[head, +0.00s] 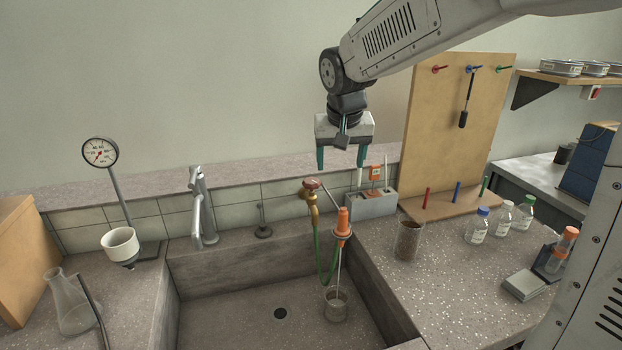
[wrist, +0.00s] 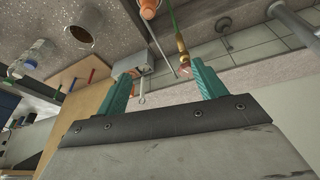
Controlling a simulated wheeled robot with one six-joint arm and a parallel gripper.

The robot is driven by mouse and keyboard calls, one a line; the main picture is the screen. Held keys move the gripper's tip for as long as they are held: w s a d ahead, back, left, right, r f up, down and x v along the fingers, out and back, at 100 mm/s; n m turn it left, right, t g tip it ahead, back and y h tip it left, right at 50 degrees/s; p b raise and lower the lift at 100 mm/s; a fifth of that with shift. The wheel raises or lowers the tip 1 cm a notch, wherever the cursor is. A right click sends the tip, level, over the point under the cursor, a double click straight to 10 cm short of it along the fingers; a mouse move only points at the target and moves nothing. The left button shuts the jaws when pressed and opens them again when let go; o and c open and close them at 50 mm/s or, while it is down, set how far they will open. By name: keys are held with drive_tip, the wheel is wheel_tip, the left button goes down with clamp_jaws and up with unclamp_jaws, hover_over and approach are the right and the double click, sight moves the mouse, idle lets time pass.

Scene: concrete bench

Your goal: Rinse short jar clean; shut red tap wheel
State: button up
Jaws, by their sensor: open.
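The short glass jar (head: 336,309) stands in the sink under an orange spray nozzle (head: 342,222). A thin pale streak, seemingly water, runs from the nozzle into it. The jar looks greyish-brown; I cannot tell residue from the sink behind. The red tap wheel (head: 312,185) tops a brass tap with a green hose, behind the sink; it also shows in the wrist view (wrist: 185,69), by one finger. My gripper (head: 341,166) is open and empty, pointing down, above and right of the wheel in the head view, apart from it. The wrist view shows both teal fingers (wrist: 162,76).
A taller brown-stained jar (head: 408,241) stands on the right counter, near capped bottles (head: 502,220). A pegboard (head: 455,130) and grey box (head: 370,204) stand behind. A grey faucet (head: 202,207), gauge stand and flask (head: 70,302) are left. The sink's left floor is clear.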

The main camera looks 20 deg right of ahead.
approach(312, 181)
drive_tip(key=f, duration=0.1)
drive_tip(key=shift+m+t, duration=0.4)
drive_tip(key=shift+t, duration=0.1)
drive_tip(key=x, duration=0.7)
drive_tip(key=shift+f, duration=0.35)
drive_tip(key=shift+s, duration=0.1)
drive_tip(key=c, duration=1)
